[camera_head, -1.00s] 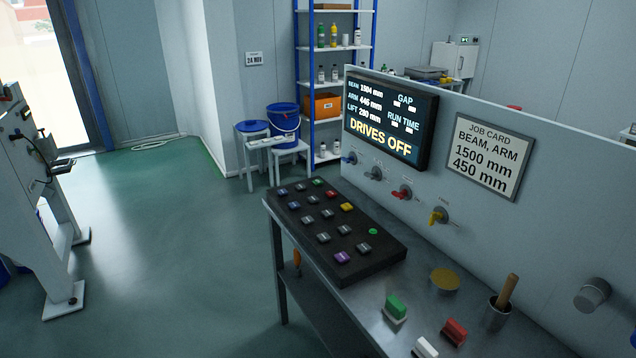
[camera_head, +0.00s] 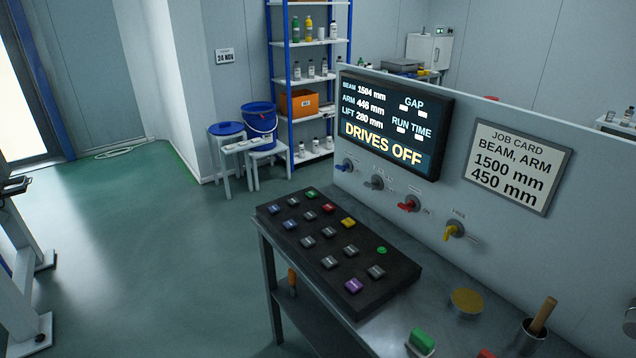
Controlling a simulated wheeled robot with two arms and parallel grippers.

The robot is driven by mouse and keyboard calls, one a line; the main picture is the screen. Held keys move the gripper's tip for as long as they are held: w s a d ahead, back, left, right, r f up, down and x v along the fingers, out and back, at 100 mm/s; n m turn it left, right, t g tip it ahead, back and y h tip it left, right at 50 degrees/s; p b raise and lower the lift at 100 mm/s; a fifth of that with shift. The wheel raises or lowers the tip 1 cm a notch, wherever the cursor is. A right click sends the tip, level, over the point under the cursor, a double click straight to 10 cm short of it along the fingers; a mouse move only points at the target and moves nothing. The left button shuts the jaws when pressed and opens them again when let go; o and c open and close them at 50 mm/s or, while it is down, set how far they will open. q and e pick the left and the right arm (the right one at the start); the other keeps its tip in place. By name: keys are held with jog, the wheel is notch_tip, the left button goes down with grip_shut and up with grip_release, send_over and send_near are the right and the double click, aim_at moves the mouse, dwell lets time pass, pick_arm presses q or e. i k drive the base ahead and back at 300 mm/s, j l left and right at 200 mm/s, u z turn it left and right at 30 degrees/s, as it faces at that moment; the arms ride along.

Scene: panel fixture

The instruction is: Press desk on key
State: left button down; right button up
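A black key panel (camera_head: 322,288) lies on the metal desk (camera_head: 385,325) and carries several coloured keys. A green key (camera_head: 311,193) is at its far edge, with a red key (camera_head: 328,208), a yellow key (camera_head: 348,223), a purple key (camera_head: 353,285), and several blue and grey keys. A round green spot (camera_head: 381,250) is near its right edge. Key labels are too small to read, so I cannot tell which is the desk on key. The screen (camera_head: 396,125) reads DRIVES OFF, with beam, arm and lift values. Neither of my grippers is in view.
Blue, grey, red and yellow (camera_head: 455,232) valve handles stick out of the upright panel beside a job card (camera_head: 518,165). A cup with a wooden handle (camera_head: 541,318), a brass disc (camera_head: 467,301) and a green block (camera_head: 422,340) stand on the desk.

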aim_at(311, 193)
jog(key=i+j+z, duration=0.25)
jog(key=i+j, duration=0.15)
jog(key=j, duration=0.25)
jog(key=i+j+z, duration=0.1)
jog(key=j, duration=0.25)
jog(key=i+j+z, duration=0.1)
jog(key=i+j, duration=0.2)
jog(key=i+j+z, duration=0.1)
jog(key=j, duration=0.35)
jog(key=i, duration=0.05)
